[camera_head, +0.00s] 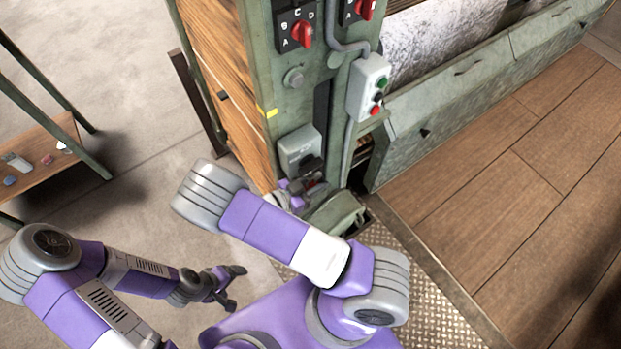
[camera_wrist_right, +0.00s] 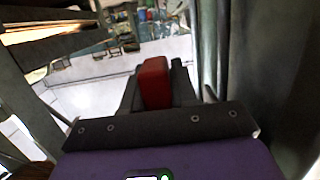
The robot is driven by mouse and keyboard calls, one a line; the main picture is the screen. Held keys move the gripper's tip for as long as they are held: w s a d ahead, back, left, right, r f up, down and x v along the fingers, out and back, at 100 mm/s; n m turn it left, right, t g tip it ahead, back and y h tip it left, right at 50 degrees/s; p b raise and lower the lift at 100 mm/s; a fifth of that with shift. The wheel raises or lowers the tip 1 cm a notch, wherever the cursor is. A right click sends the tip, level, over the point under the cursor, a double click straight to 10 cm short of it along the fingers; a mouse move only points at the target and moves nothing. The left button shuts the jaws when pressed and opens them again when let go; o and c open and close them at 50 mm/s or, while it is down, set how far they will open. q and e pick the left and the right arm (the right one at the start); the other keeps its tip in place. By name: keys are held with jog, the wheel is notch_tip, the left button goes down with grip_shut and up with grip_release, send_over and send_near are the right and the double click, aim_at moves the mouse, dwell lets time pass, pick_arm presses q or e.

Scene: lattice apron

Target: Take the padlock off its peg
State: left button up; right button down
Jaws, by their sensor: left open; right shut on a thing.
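A red block-shaped body, which looks like the padlock (camera_wrist_right: 155,88), sits between the dark fingers of my right gripper (camera_wrist_right: 157,72) in the right wrist view. My right gripper is shut on it. In the head view this gripper is largely hidden behind my right forearm, low on the green post beside a grey box (camera_head: 298,150). I cannot make out the peg or the padlock's shackle, so I cannot tell whether they touch. My left gripper (camera_head: 233,287) is open and empty above the concrete floor.
The green post (camera_head: 295,75) carries red rotary switches (camera_head: 303,34) and a grey button box (camera_head: 371,88) with a conduit. A wooden side panel (camera_head: 225,85) stands left of it. A low shelf (camera_head: 45,155) with small items is at far left. Concrete floor lies between.

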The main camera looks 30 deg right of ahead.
jog(key=s, duration=0.7)
jog(key=shift+s+d+p, duration=0.3)
jog(key=shift+s+p, duration=0.1)
jog(key=shift+p, duration=0.05)
dwell(0.4)
jog(key=shift+f, duration=0.1)
